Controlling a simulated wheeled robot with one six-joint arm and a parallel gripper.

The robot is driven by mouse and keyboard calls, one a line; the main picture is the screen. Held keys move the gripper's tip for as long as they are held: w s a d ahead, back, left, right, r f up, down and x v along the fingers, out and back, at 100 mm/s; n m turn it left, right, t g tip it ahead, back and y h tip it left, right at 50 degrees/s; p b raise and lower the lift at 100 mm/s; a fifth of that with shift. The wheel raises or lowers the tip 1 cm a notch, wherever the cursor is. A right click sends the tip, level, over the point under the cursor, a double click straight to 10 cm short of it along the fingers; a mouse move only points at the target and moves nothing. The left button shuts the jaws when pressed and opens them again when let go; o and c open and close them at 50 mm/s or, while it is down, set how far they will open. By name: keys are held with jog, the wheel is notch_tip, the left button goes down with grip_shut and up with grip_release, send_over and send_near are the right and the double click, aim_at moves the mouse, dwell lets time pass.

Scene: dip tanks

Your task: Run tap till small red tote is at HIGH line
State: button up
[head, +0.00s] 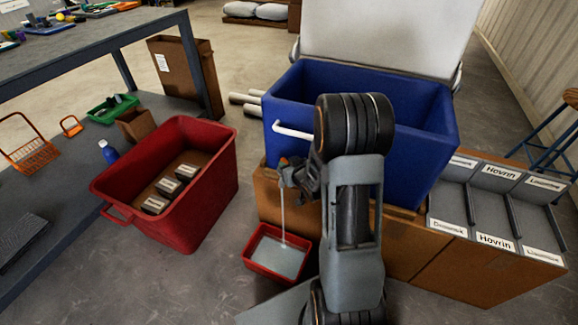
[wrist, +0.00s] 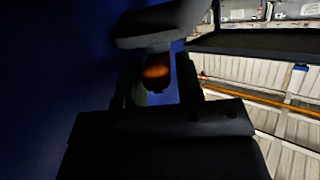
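The small red tote (head: 248,264) stands on the floor in front of the blue tank (head: 425,150). Grey liquid (head: 278,256) covers its inside below the rim; no HIGH line can be read. A thin pale stream (head: 283,215) falls into it from the tap (head: 285,172) on the tank's front. My gripper (head: 298,178) is at the tap, partly hidden by my arm. In the wrist view, a dark part with an orange patch (wrist: 156,72) lies between my fingers (wrist: 162,88). Whether they press on it is unclear.
A large red tote (head: 205,205) with several labelled blocks stands to the left. A cardboard box (head: 405,250) and labelled grey trays (head: 480,208) are to the right. A dark workbench (head: 110,35) is at upper left. Open floor lies at front left.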

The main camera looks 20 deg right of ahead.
jog(key=shift+o, duration=1.3)
jog(key=p+v, duration=1.3)
jog(key=p, duration=0.3)
jog(key=shift+s+r, duration=0.25)
jog(key=shift+s, duration=0.1)
